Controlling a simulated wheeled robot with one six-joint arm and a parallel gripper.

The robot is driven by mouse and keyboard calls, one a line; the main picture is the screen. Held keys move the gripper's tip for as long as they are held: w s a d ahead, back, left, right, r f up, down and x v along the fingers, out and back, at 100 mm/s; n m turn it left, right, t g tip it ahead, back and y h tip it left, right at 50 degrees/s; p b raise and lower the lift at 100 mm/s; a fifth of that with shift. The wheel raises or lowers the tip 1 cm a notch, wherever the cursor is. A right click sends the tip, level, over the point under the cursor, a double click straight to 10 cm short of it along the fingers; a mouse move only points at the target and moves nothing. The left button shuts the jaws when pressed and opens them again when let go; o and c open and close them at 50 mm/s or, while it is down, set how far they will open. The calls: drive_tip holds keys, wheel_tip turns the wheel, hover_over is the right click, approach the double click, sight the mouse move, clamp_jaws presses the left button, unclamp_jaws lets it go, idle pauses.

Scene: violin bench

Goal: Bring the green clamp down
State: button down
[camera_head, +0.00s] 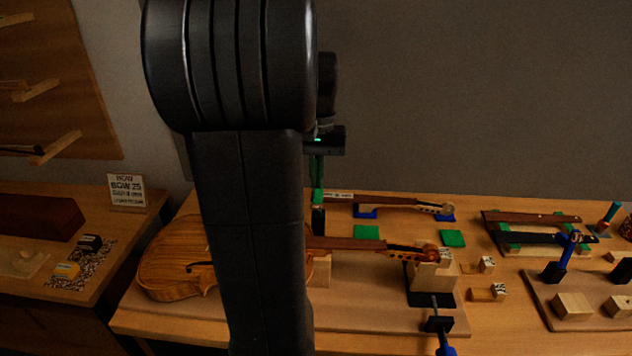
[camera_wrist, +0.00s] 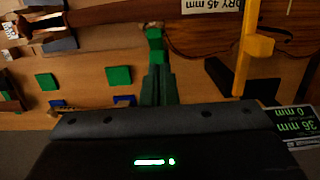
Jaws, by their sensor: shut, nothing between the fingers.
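The green clamp (camera_head: 317,197) stands near the violin's neck in the head view, with a dark part beneath it. It is partly hidden behind my arm. In the wrist view the green clamp (camera_wrist: 155,42) shows just beyond my fingertips. My gripper (camera_head: 317,184) points down above the clamp. Its dark green fingers (camera_wrist: 156,68) are together and hold nothing. I cannot tell whether the fingertips touch the clamp. The violin (camera_head: 165,265) lies on the bench, its middle hidden by my arm.
A yellow clamp (camera_wrist: 246,65) stands close to the right of my fingers in the wrist view. Green pads (camera_head: 452,238) lie on the bench. A blue-handled clamp (camera_head: 440,325) is at the front, and a bow rack (camera_head: 530,236) stands at right.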

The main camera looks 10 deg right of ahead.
drive_tip(key=shift+s+a+f, duration=0.2)
drive_tip(key=shift+s+f, duration=0.3)
drive_tip(key=shift+s, duration=0.15)
drive_tip(key=shift+f, duration=0.1)
drive_tip(key=shift+s+t+b, duration=0.3)
drive_tip(key=shift+t+b, duration=0.1)
drive_tip(key=shift+b, duration=0.2)
drive_tip(key=shift+s+a+f+b, duration=0.1)
drive_tip(key=shift+s+f+b, duration=0.05)
drive_tip(key=shift+b, duration=0.2)
drive_tip(key=s+f+t+b, duration=0.1)
drive_tip(key=t+b, duration=0.1)
drive_tip(key=b, duration=0.1)
drive_tip(key=s+a+f+t+h+b, duration=0.1)
drive_tip(key=t+b, duration=0.1)
drive_tip(key=b, duration=0.2)
drive_tip(key=shift+s+f, duration=0.15)
drive_tip(key=shift+s, duration=0.25)
drive_tip(key=s+f+t+b, duration=0.1)
drive_tip(key=b, duration=0.2)
drive_tip(key=s+f+t+h+b, duration=0.1)
drive_tip(key=t+b, duration=0.1)
drive_tip(key=b, duration=0.1)
drive_tip(key=shift+a+t, duration=0.2)
drive_tip(key=shift+t, duration=0.1)
drive_tip(key=shift+s+a+f+b, duration=0.15)
drive_tip(key=shift+s+f+b, duration=0.3)
drive_tip(key=shift+f+b, duration=0.2)
